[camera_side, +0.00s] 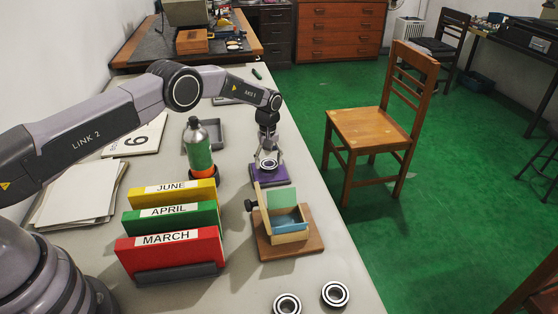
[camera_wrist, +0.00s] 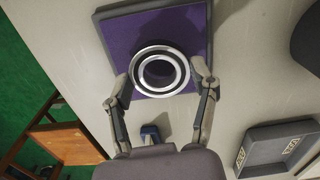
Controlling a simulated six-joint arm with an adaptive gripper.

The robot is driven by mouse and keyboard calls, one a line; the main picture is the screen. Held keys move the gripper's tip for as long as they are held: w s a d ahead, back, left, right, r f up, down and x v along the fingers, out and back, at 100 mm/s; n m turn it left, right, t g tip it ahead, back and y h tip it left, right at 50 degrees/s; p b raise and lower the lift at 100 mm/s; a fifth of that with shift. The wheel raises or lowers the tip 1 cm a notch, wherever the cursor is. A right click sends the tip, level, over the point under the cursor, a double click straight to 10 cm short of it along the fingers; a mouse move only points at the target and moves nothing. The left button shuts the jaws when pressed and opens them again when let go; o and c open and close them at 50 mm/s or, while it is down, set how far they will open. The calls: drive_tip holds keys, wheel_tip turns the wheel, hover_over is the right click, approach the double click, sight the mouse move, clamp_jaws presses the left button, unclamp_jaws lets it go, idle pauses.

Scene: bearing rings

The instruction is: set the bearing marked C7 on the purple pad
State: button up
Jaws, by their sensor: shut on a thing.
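My gripper (camera_side: 268,156) is shut on a silver bearing ring (camera_side: 268,164), with one finger on each side of it. In the wrist view, my gripper (camera_wrist: 162,78) holds the bearing (camera_wrist: 160,92) over the purple pad (camera_wrist: 120,36), near one edge of it. The ring lies about flat; I cannot tell whether it touches the pad. The pad also shows in the side view (camera_side: 258,178), behind the wooden box. No marking on the held bearing can be read. Two more bearings lie at the front edge of the table, a left one (camera_side: 276,304) and a right one (camera_side: 323,296).
A wooden box on a board (camera_side: 290,238) stands just in front of the pad. A green bottle (camera_side: 199,150) and a grey tray (camera_side: 213,134) are to its left. Yellow, green and red binders (camera_side: 170,243) stand front left. The table's right edge is close to the pad.

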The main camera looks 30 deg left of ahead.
drive_tip(key=shift+f, duration=0.55)
idle(0.4)
drive_tip(key=o, duration=1.3)
wheel_tip(320, 180, up, 12)
drive_tip(key=f, duration=0.1)
wheel_tip(320, 180, up, 18)
drive_tip(key=f+m+t, duration=0.1)
drive_tip(key=m, duration=0.1)
hover_over(269, 163)
drive_tip(key=s+a, duration=0.2)
drive_tip(key=s, duration=0.4)
drive_tip(key=s+a+r+m+t, duration=0.1)
drive_tip(key=s+r+m, duration=0.1)
drive_tip(key=s+r, duration=0.5)
drive_tip(key=s+a+r+m+t, duration=0.1)
drive_tip(key=s+r, duration=0.6)
drive_tip(key=s, duration=0.1)
drive_tip(key=s+f+m+t, duration=0.1)
drive_tip(key=s+m, duration=0.1)
drive_tip(key=s, duration=1)
drive_tip(key=s+a+f+m+t, duration=0.1)
drive_tip(key=s+m, duration=0.2)
drive_tip(key=s, duration=0.9)
drive_tip(key=shift+s+a+f+t, duration=0.3)
drive_tip(key=shift+s+f, duration=0.05)
